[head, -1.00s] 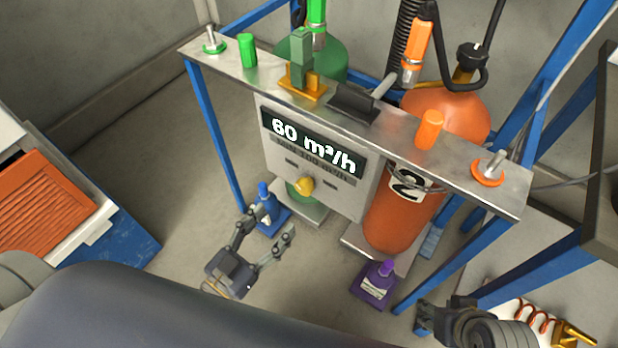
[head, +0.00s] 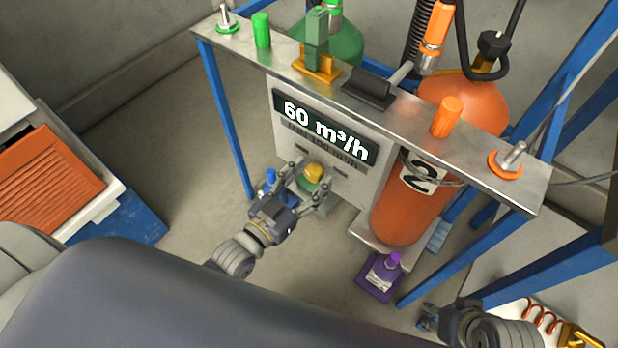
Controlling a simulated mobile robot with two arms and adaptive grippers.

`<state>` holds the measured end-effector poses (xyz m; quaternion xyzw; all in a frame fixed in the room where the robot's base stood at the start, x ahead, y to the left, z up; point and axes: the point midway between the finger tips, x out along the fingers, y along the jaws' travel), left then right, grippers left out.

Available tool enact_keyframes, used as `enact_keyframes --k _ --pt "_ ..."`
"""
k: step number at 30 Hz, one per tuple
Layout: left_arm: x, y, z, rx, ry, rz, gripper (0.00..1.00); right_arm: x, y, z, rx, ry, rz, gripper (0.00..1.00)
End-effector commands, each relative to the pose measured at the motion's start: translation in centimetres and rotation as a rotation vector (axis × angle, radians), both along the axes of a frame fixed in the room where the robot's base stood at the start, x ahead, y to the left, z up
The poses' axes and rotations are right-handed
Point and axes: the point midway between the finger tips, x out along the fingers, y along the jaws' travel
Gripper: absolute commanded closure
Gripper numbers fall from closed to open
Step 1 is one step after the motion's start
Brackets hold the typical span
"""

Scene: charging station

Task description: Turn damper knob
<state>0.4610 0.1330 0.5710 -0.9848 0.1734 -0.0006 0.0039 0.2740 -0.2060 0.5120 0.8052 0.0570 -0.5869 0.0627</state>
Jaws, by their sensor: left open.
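The damper knob (head: 315,172) is a small yellow-orange knob low on the front of the grey panel (head: 348,188). Above it the panel's display (head: 324,126) reads 60 m³/h. My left gripper (head: 306,178) is open, with its two fingers pointing at the panel, one on each side of the knob as seen from the head. I cannot tell whether the fingers touch the knob. My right gripper (head: 428,318) shows at the lower right, away from the panel; its fingers are too small and partly hidden to tell their state.
A metal shelf (head: 475,160) on blue posts runs above the panel, holding green and orange parts. A large orange cylinder (head: 398,222) marked 2 stands right of the panel. An orange-slatted unit (head: 35,175) is at left.

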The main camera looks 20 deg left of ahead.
Motion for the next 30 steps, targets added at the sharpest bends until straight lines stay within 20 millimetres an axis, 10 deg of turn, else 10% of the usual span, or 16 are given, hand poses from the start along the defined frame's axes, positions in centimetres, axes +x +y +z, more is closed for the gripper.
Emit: enact_keyframes --k 6,12,30 --pt "0.0 0.0 0.0 0.000 0.000 0.000 0.45 0.0 0.0 0.0 0.000 0.000 0.000 0.60" --pt "0.0 0.0 0.0 0.000 0.000 0.000 0.88 0.0 0.0 0.0 0.000 0.000 0.000 0.60" --pt "0.0 0.0 0.3 0.108 -0.038 0.000 0.89 0.0 0.0 1.6 0.000 -0.001 0.000 0.60"
